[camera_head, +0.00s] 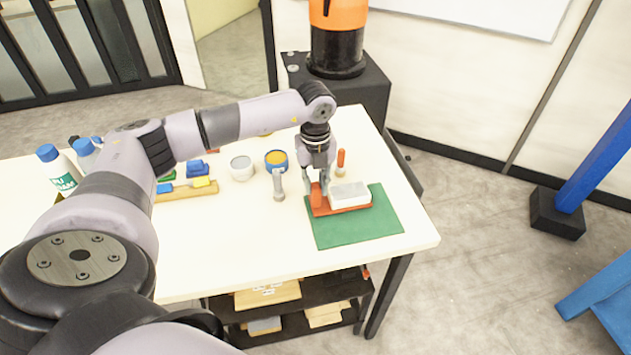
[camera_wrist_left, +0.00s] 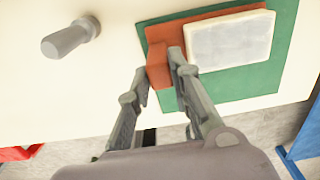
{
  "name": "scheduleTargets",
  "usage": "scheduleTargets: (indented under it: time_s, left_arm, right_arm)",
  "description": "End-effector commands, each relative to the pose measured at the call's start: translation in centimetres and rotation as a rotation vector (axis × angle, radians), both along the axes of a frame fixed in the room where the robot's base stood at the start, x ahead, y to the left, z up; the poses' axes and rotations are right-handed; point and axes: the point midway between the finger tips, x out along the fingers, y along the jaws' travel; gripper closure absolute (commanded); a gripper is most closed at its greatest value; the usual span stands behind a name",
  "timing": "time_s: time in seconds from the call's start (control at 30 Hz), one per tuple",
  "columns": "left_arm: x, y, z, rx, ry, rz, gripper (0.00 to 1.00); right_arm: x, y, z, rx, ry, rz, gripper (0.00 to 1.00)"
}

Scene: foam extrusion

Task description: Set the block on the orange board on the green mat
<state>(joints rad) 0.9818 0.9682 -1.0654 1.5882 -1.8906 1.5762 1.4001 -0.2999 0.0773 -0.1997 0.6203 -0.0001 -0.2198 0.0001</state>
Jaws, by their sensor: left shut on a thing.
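The green mat (camera_head: 375,230) lies flat near the right front corner of the white table. The orange board (camera_head: 343,210) is over the mat, with a pale white-grey block (camera_head: 350,193) lying on its right part. My left gripper (camera_head: 317,190) points down at the board's left end. In the left wrist view the gripper (camera_wrist_left: 159,65) is shut on the raised orange end piece (camera_wrist_left: 159,68) of the board, beside the white block (camera_wrist_left: 230,40). I cannot tell whether the board touches the mat (camera_wrist_left: 250,85) or hangs just above it. My right gripper is not in view.
A grey cylindrical tool (camera_head: 279,185) stands left of the mat, and an orange-handled tool (camera_head: 341,160) behind it. A blue can (camera_head: 276,161) and a white cup (camera_head: 242,168) stand farther left. A black stand (camera_head: 350,90) with an orange-topped machine is behind the table.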

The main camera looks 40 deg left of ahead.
Motion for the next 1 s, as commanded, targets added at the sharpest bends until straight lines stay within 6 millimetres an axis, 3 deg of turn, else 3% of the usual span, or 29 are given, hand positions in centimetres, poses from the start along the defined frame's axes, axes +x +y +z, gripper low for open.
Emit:
scheduleTargets:
  time_s: [0.03,0.07,0.33,0.77,1.0]
  left_arm:
    - [0.0,0.0,-0.3,0.000,0.000,0.000,1.00]
    - [0.0,0.0,-0.2,0.000,0.000,0.000,0.79]
    - [0.0,0.0,-0.1,0.000,0.000,0.000,0.61]
    - [0.1,0.0,0.7,0.001,-0.002,0.000,0.60]
    - [0.1,0.0,5.2,0.000,-0.006,0.000,0.60]
  right_arm:
    - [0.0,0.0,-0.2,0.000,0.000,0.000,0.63]
    - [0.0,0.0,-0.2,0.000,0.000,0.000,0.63]
    - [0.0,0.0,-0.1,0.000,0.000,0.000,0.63]
    - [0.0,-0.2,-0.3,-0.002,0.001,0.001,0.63]
    - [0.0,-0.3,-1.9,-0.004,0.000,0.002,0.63]
